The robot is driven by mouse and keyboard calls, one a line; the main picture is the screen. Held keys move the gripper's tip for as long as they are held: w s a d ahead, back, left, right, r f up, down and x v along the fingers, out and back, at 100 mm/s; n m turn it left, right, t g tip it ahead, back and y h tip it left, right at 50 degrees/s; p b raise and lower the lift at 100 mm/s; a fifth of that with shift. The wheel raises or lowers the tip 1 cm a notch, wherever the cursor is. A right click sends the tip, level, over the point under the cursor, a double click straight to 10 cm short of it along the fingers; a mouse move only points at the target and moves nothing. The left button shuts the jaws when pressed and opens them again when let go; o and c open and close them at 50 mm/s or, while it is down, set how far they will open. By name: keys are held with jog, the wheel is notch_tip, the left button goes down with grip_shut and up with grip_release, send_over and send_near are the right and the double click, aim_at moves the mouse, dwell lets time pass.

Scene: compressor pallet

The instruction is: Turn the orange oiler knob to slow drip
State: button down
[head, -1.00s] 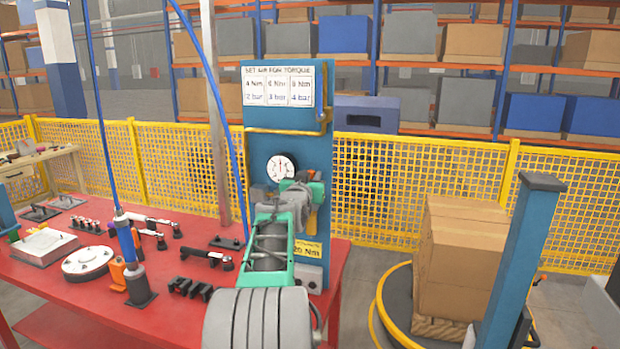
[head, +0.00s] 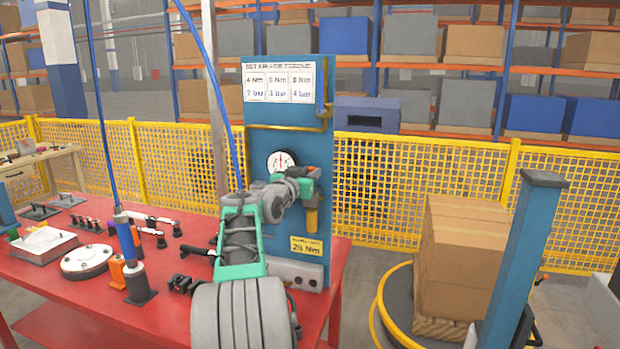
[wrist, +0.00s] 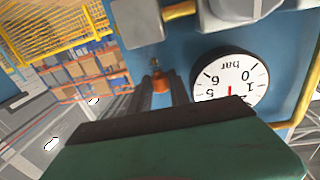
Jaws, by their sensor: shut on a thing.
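The orange oiler knob (wrist: 160,84) shows in the wrist view, small and between the tips of my two dark fingers. My gripper (wrist: 163,90) is shut on it. A small brass-coloured fitting sits at the knob's far end. The pressure gauge (wrist: 230,82) is close to the right of the fingers in the wrist view, upside down. In the head view the gauge (head: 281,161) is on the blue panel, just above my wrist.
The blue panel (head: 290,134) carries a torque chart (head: 279,80), a yellow pipe and a yellow Nm label (head: 307,246). The red bench (head: 110,300) holds several tools, a round flange (head: 87,262) and an upright blue tool (head: 127,242). Cartons (head: 462,260) stand on the right.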

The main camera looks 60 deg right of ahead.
dwell(0.3)
jog(key=c, duration=1.2)
grip_release()
jog(key=shift+c, duration=0.2)
jog(key=shift+a+f+b, duration=0.1)
jog(key=shift+a+b, duration=0.05)
jog(key=shift+b, duration=0.15)
jog(key=a+b, duration=0.5)
jog(key=a, duration=0.2)
jog(key=shift+a+b, duration=0.35)
